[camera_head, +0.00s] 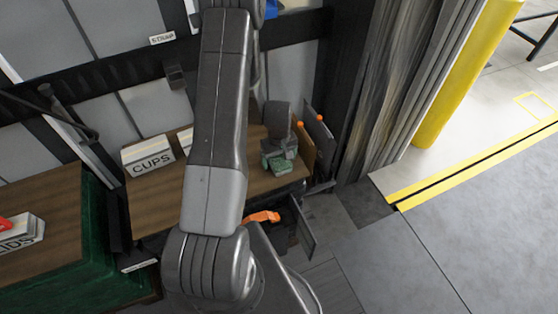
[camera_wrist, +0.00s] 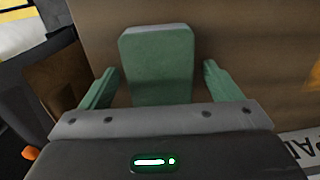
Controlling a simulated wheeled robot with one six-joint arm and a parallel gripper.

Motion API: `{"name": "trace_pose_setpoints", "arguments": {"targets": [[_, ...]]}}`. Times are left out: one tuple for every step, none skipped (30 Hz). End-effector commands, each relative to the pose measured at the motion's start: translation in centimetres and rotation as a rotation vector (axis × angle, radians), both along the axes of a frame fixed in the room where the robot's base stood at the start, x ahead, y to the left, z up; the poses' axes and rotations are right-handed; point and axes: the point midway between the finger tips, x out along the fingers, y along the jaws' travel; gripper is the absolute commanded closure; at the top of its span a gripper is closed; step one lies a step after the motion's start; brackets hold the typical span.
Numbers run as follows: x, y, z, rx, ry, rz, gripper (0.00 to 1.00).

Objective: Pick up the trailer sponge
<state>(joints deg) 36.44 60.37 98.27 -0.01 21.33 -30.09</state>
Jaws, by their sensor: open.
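The trailer sponge, a green block with a greyish edge, lies on the brown wooden surface in the wrist view (camera_wrist: 157,68). It also shows in the head view as a small green block (camera_head: 281,168) near the right end of the wooden shelf top (camera_head: 240,187). My gripper (camera_wrist: 160,88) is open, with one green finger on each side of the sponge. Gaps show between the sponge and both fingers. In the head view my gripper (camera_head: 279,157) hangs right over the sponge and hides part of it. The near end of the sponge is hidden by the gripper body.
A box labelled CUPS (camera_head: 150,157) stands left on the shelf. Upright panels with orange knobs (camera_head: 300,124) stand close to the right of my gripper. An orange object (camera_head: 262,217) sits below the shelf edge. A LIDS box (camera_head: 22,235) is far left. Open floor lies right.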

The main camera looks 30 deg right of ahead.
Motion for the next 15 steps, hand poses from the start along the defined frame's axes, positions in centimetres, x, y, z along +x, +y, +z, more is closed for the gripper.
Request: {"name": "trace_pose_setpoints", "arguments": {"targets": [[0.01,-0.01,0.00,0.000,0.000,0.000,0.15],[0.01,-0.01,0.00,0.000,0.000,0.000,0.15],[0.01,0.00,0.00,0.000,0.000,0.000,0.15],[0.01,0.00,0.00,0.000,0.000,0.000,0.17],[0.01,0.00,0.00,0.000,0.000,0.000,0.23],[0.01,0.00,0.01,0.000,0.000,0.000,0.31],[0.01,0.00,0.01,0.000,0.000,0.000,0.37],[0.01,0.00,0.01,0.000,0.000,0.000,0.43],[0.00,0.00,0.01,0.000,0.000,0.000,0.51],[0.00,0.00,0.01,0.000,0.000,0.000,0.57],[0.01,0.00,0.01,0.000,0.000,0.000,0.63],[0.01,0.00,0.02,0.000,0.000,0.000,0.63],[0.01,0.00,0.02,0.000,0.000,0.000,0.63],[0.00,0.00,0.02,0.000,0.000,0.000,0.66],[0.00,0.00,0.02,0.000,0.000,0.000,0.66]]}}
